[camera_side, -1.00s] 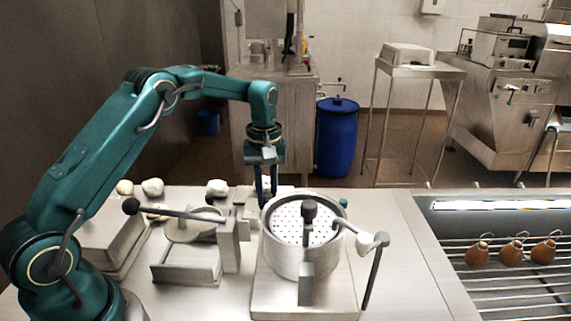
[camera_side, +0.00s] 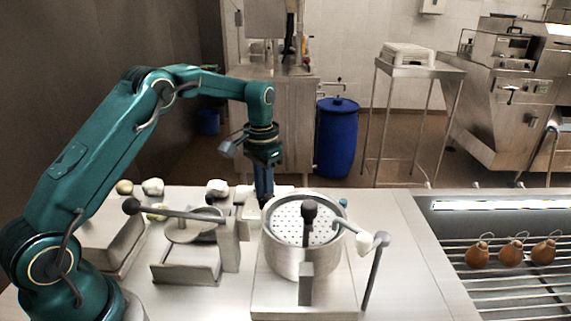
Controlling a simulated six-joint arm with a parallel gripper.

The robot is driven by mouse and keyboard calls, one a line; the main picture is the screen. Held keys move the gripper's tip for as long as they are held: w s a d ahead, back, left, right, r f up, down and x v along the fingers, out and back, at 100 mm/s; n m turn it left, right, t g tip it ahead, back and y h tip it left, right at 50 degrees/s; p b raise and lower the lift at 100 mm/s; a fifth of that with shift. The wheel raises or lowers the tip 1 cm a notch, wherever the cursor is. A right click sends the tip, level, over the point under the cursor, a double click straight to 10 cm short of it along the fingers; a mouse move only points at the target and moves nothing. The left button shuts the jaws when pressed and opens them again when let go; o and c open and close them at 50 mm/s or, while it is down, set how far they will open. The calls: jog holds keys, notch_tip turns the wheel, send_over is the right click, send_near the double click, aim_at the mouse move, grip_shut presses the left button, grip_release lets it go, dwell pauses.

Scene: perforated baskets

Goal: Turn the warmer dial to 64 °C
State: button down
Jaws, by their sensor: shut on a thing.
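My gripper (camera_side: 264,196) points down behind the left rim of the perforated basket (camera_side: 301,262). Its fingers are seen nearly edge-on, and their tips are partly hidden by the pot-like basket and the press beside it. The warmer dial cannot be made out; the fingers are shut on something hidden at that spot. A pale, low box (camera_side: 284,189) shows just behind the fingers. No temperature reading is legible.
A lever press (camera_side: 185,265) with a dark-knobbed handle stands left of the basket. Pale round lumps (camera_side: 153,187) lie along the back edge. A wire rack (camera_side: 520,285) with several brown pieces is at the right.

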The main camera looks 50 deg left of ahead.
jog(key=shift+m, duration=1.2)
jog(key=shift+a, duration=0.1)
jog(key=c, duration=0.8)
grip_release()
jog(key=shift+r, duration=0.1)
jog(key=shift+r, duration=2.5)
